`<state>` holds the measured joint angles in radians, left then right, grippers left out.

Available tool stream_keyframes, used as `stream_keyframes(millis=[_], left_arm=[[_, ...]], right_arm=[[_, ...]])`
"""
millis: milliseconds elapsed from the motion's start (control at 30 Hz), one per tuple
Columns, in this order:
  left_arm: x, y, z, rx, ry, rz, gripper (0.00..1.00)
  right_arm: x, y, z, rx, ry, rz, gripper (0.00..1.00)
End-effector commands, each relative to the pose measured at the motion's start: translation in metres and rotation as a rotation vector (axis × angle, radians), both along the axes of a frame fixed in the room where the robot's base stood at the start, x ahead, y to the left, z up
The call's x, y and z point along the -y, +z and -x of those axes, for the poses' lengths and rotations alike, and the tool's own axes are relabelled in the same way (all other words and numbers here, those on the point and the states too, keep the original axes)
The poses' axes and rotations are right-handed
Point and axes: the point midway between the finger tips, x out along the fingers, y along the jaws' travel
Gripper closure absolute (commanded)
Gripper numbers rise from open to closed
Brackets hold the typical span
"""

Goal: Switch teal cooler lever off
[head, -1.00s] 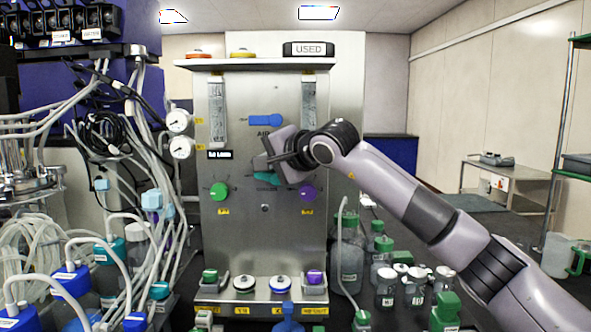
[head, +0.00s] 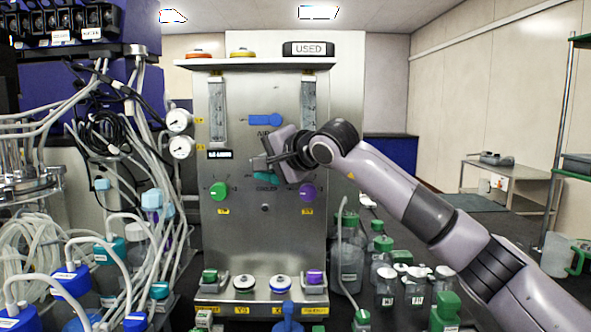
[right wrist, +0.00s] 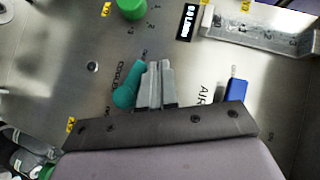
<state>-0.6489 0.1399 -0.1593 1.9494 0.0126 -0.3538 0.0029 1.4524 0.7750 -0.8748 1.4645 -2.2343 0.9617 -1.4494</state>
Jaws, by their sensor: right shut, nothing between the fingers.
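The teal cooler lever (head: 265,175) is on the front of the steel panel (head: 235,240), below the blue AIR lever (head: 265,120), and partly hidden by my right gripper (head: 258,163) in the head view. In the right wrist view the teal lever (right wrist: 126,85) lies beside the fingertips of my right gripper (right wrist: 154,68), with the COOLER label along its other side. The lever lies roughly level on the panel, a little slanted. The gripper is shut and empty, just above the lever; I cannot tell whether they touch. My left gripper is not in view.
A green knob (head: 219,191) and a purple knob (head: 307,192) flank the lever lower on the panel. Tubes and bottles crowd the left side. Green-capped bottles (head: 349,255) stand right of the panel, under my right arm.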

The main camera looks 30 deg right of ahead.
Motion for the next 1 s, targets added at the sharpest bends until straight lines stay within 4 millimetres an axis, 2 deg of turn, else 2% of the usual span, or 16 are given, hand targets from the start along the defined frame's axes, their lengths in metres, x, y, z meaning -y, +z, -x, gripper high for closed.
stream_keyframes(millis=[333, 467, 700, 767, 1000], left_arm=[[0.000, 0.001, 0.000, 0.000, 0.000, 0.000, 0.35], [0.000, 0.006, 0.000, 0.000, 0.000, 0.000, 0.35], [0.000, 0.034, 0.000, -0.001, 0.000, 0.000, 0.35], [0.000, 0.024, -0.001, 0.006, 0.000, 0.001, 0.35], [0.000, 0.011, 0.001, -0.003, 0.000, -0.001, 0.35]], right_arm=[[0.000, 0.000, 0.000, 0.000, 0.000, 0.000, 1.00], [0.002, 0.008, 0.001, 0.001, 0.000, 0.000, 1.00], [0.009, 0.047, 0.009, 0.001, 0.003, 0.000, 1.00], [0.004, 0.050, 0.020, 0.007, 0.006, 0.001, 1.00], [-0.007, 0.086, 0.057, 0.005, 0.005, 0.000, 1.00]])
